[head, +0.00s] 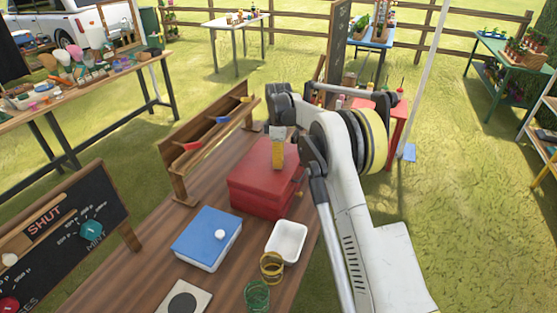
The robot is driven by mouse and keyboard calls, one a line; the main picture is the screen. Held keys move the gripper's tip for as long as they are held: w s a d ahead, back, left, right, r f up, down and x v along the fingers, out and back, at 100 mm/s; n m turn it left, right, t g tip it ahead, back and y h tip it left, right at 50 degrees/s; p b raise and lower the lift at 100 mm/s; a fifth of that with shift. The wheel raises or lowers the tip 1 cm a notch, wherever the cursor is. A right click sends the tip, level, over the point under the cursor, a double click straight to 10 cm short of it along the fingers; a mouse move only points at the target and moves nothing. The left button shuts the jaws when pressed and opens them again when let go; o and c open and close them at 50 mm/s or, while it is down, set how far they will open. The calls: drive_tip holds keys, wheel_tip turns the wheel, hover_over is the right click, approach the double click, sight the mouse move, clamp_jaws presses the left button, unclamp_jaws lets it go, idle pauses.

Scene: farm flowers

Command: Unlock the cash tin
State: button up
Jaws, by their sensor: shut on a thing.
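The red cash tin (262,188) sits closed on the brown wooden table, just right of its middle. The end of my arm is above its far part. My gripper (278,132) is small in the head view and partly hidden by my own wrist. It is shut on a narrow yellow piece (278,155) that hangs upright over the tin's lid. I cannot tell whether this piece touches the lid. No key or keyhole can be made out clearly, and my arm covers the area right of the tin.
A wooden rack (215,135) stands behind left. A chalkboard (75,225) stands at the left.

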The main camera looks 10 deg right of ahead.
drive_tip(key=m+p, duration=0.1)
drive_tip(key=m, duration=0.7)
drive_tip(key=shift+m, duration=0.4)
drive_tip(key=m+p, duration=0.1)
drive_tip(key=m, duration=0.3)
drive_tip(key=shift+m, duration=1.9)
drive_tip(key=o, duration=1.2)
drive_tip(key=shift+o, duration=0.2)
